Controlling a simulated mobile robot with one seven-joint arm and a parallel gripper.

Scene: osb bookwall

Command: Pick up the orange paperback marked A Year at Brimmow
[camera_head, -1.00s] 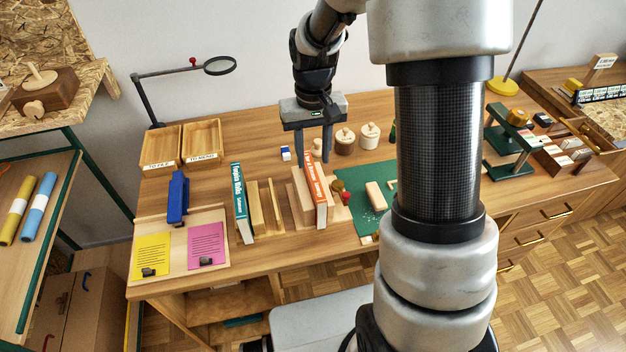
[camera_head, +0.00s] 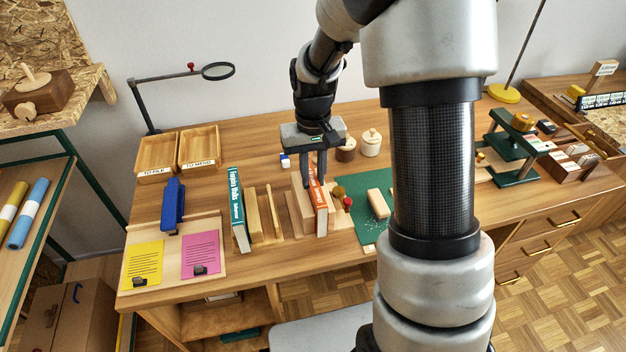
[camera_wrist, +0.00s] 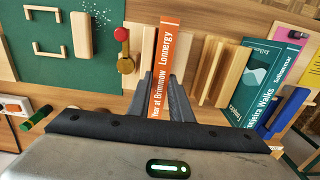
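The orange paperback (camera_head: 318,205) stands upright in a wooden book rack on the desk. In the wrist view its spine (camera_wrist: 163,70) reads "Year at Brimmow" and "Lonnergy". My gripper (camera_head: 313,172) points down over the book's top end. One finger lies along each side of the book, and the fingers look closed against it. In the wrist view the fingers (camera_wrist: 163,100) flank the lower part of the spine. The book's far end is hidden behind my gripper.
A teal book (camera_head: 238,208) stands left of the wooden dividers (camera_head: 268,212). A red-topped piece (camera_head: 348,204) and brass knob (camera_head: 338,191) sit close right of the orange book, beside a green mat (camera_head: 352,190). Lidded jars (camera_head: 371,143) stand behind. A magnifier (camera_head: 217,71) overhangs the back left.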

